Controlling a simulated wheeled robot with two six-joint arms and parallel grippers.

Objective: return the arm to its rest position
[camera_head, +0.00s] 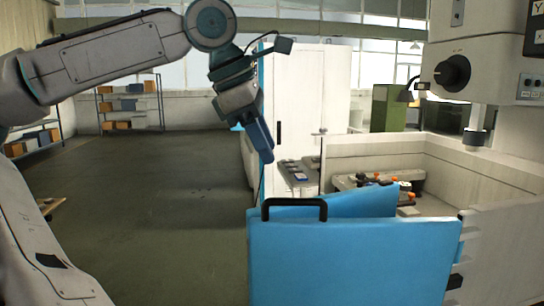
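My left arm comes in from the left, bends at a joint near the top and hangs down. Its gripper (262,145) points downward in mid-air, a little above and left of the blue door's black handle, apart from it. The fingers are seen edge-on, so I cannot tell whether they are open or shut. I see nothing held in them. My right arm and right gripper are not in view.
A blue machine door (350,265) with a black handle (294,204) stands open at the front. The machine's work tank (372,150) is behind it. A white cabinet (312,90) stands further back. Shelves (130,103) line the far left.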

